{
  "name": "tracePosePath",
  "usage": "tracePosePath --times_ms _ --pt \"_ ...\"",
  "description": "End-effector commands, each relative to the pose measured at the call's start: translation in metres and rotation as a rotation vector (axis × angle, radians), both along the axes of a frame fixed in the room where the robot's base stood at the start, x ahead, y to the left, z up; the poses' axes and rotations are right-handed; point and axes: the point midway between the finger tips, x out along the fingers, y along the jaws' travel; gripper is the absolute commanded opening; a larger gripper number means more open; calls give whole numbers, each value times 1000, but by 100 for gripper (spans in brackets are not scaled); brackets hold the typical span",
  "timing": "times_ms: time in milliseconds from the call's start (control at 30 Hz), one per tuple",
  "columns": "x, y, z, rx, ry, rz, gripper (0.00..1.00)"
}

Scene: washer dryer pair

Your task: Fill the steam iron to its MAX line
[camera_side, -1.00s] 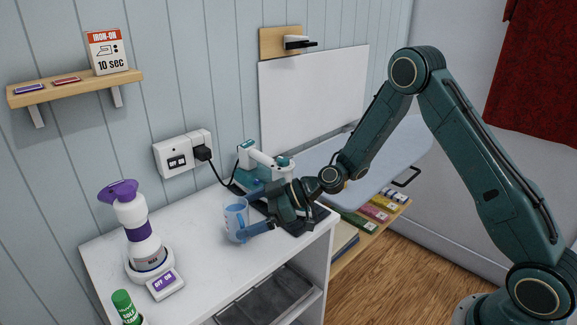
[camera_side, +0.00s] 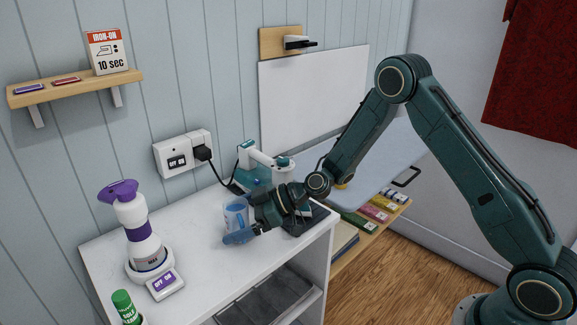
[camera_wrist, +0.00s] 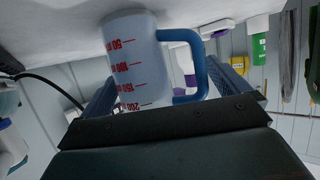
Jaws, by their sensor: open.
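A clear measuring jug (camera_side: 236,215) with a blue handle stands on the white cabinet top. In the wrist view the jug (camera_wrist: 138,62) shows red volume marks, and I cannot tell whether it holds water. My gripper (camera_side: 245,212) is open, with its fingers on either side of the jug; in the wrist view its fingers (camera_wrist: 170,85) flank the jug and handle. I cannot tell whether they touch it.
A green-capped bottle (camera_side: 123,305) is in front. A wall socket (camera_side: 184,154) holds a black plug and cord. The ironing board (camera_side: 390,150) is at the right.

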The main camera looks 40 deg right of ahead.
Motion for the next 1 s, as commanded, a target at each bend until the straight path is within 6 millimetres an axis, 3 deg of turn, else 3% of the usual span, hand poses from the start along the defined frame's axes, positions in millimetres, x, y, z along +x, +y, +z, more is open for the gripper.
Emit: tracePosePath --times_ms 233,433,500,1000 --pt "0 0 0 0 0 0 98" --pt "0 0 0 0 0 0 59" --pt "0 0 1 1 -2 0 51" --pt "0 0 26 -1 -4 1 51"
